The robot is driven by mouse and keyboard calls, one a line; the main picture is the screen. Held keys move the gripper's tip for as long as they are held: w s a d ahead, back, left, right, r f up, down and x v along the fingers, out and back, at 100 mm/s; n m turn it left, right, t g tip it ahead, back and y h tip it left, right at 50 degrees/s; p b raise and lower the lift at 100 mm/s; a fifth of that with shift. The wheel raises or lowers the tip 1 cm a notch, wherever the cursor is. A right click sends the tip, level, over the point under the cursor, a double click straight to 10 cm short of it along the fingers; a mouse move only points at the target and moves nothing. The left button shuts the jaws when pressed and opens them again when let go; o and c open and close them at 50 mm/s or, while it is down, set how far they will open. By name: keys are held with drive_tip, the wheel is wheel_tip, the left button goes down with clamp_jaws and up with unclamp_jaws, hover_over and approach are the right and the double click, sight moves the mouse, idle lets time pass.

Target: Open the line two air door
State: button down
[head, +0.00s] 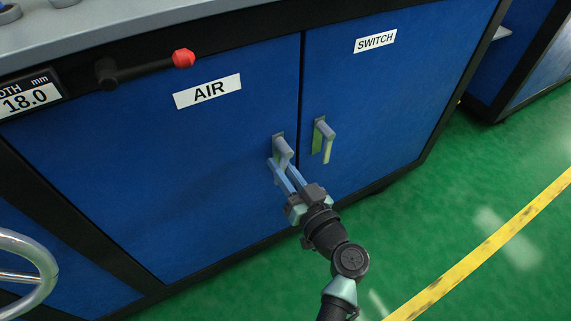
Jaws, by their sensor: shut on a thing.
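The blue air door (165,150) carries a white label reading AIR (207,91). It sits flush beside the switch door, with a thin dark seam between them. Its grey lever handle (283,148) is near its right edge. My gripper (279,166) reaches up from the lower right, and its two bluish fingers are shut on the lower part of this handle. The fingers hide part of the handle. No line number shows on this cabinet.
The switch door (385,95), labelled SWITCH, has its own handle (324,138) close to the right of my gripper. A black lever with a red knob (183,58) sticks out above the air door. A handwheel (30,262) is at lower left. Green floor (450,220) lies open at right.

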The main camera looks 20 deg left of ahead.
sight(258, 148)
drive_tip(key=m, duration=0.3)
drive_tip(key=shift+s+a+r+p, duration=0.3)
drive_tip(key=shift+s+p, duration=0.1)
drive_tip(key=m, duration=0.1)
drive_tip(key=m+p, duration=0.1)
drive_tip(key=r+m, duration=0.1)
drive_tip(key=shift+s+a+m+p, duration=0.3)
drive_tip(key=shift+s+a+p, duration=0.05)
drive_tip(key=shift+s, duration=0.05)
drive_tip(key=m+p, duration=0.1)
drive_tip(key=r+m, duration=0.1)
drive_tip(key=m, duration=0.1)
drive_tip(key=m+p, duration=0.1)
drive_tip(key=shift+s+a+r+p, duration=0.2)
drive_tip(key=shift+s+a+p, duration=0.05)
drive_tip(key=shift+s+p, duration=0.05)
drive_tip(key=shift+s+r+m+p, duration=0.1)
drive_tip(key=shift+r+m+p, duration=0.1)
drive_tip(key=shift+m+p, duration=0.45)
drive_tip(key=shift+r+m+p, duration=0.2)
drive_tip(key=shift+m, duration=0.75)
